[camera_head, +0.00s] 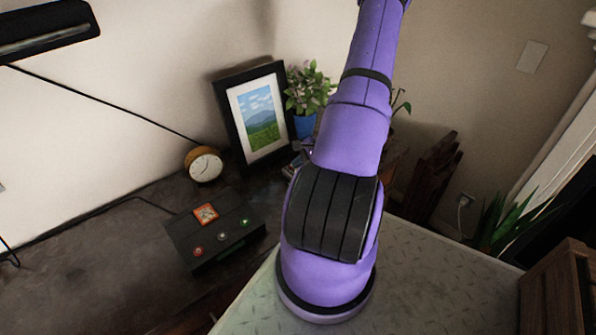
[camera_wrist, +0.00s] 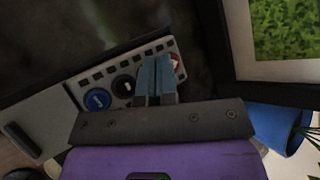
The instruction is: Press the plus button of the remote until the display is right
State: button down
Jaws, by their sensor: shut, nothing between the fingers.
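The remote (camera_wrist: 124,87) shows in the wrist view as a light grey panel with a row of dark squares along its upper edge. It carries a blue round button (camera_wrist: 97,100), a black round button (camera_wrist: 124,86) and a red button (camera_wrist: 175,62) with a white mark. I cannot read for sure which is plus. My gripper (camera_wrist: 156,62) is shut and empty, its blue-grey fingers over the remote between the black and red buttons, partly covering the red one. Contact cannot be told. In the head view my arm hides the gripper. No display is clearly readable.
In the head view a black box (camera_head: 232,250) with an orange panel and small buttons lies on the dark counter. A clock (camera_head: 204,164), a framed picture (camera_head: 232,110) and a potted plant (camera_head: 305,125) stand behind. The frame is close to my gripper's right.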

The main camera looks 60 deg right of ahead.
jog(key=shift+r, duration=2.5)
